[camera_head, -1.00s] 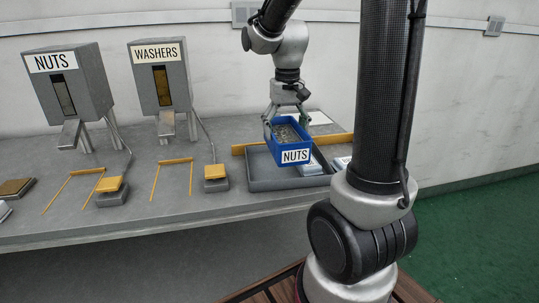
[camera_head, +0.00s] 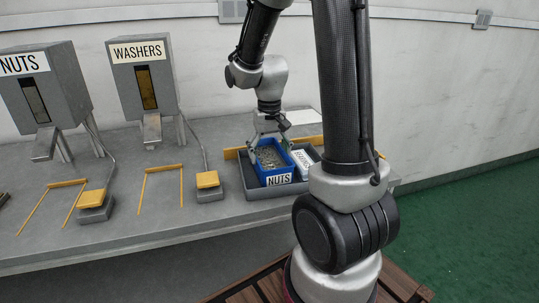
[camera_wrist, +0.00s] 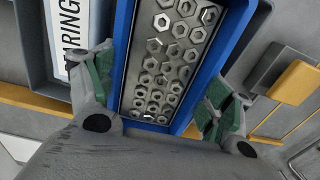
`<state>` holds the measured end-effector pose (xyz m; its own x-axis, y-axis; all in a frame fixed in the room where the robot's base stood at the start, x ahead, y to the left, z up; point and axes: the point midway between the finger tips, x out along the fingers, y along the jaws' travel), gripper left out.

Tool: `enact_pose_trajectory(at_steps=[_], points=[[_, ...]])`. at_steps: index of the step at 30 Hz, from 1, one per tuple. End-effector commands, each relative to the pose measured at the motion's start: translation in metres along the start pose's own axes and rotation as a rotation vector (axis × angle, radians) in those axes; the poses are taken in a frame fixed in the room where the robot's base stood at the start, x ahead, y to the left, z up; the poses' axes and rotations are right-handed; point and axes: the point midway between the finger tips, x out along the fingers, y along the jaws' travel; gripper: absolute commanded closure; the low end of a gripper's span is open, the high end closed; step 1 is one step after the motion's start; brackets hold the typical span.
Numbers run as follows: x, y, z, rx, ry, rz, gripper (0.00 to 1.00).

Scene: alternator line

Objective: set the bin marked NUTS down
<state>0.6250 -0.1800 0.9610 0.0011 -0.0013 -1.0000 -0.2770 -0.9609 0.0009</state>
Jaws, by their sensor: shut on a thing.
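The blue bin marked NUTS (camera_head: 264,172) is upright at the left part of the grey tray (camera_head: 247,178), with its white label facing front. I cannot tell whether its base touches the tray floor. My gripper (camera_head: 268,142) is above it, shut on the bin. In the wrist view the bin (camera_wrist: 203,62) is filled with hex nuts (camera_wrist: 165,65), and green-padded fingers of my gripper (camera_wrist: 158,98) press on its two sides. The bin's underside is hidden.
A white-labelled bin (camera_head: 302,158) stands in the tray, right of the NUTS bin; its label (camera_wrist: 66,38) is partly cut off in the wrist view. A yellow strip (camera_head: 232,153) runs behind the tray. The NUTS (camera_head: 38,95) and WASHERS (camera_head: 147,85) dispensers stand left.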

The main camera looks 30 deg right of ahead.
Motion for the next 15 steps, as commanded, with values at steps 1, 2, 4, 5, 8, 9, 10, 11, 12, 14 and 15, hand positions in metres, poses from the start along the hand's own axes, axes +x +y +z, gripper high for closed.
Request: enact_pose_trajectory(at_steps=[1,2,4,5,8,9,10,11,12,14,15], points=[[0.0036,0.0001,0.0002,0.000,-0.001,0.000,0.66],[0.0047,0.0001,0.0002,0.000,-0.001,0.000,0.66],[0.0053,0.0000,-0.0001,0.000,0.001,0.000,0.66],[0.0051,0.0000,-0.0002,0.000,0.001,0.000,0.66],[0.0049,0.0000,-0.0002,0.000,0.001,0.000,0.66],[0.0050,0.0000,-0.0002,0.000,0.001,0.000,0.66],[0.0054,0.0000,-0.0002,0.000,0.001,0.000,0.66],[0.0061,0.0000,-0.0002,0.000,0.001,0.000,0.66],[0.0072,0.0000,-0.0002,0.000,0.001,0.000,0.66],[0.0076,0.0000,-0.0001,0.000,0.001,0.000,0.13],[0.0075,0.0000,-0.0001,0.000,0.001,0.000,0.06]])
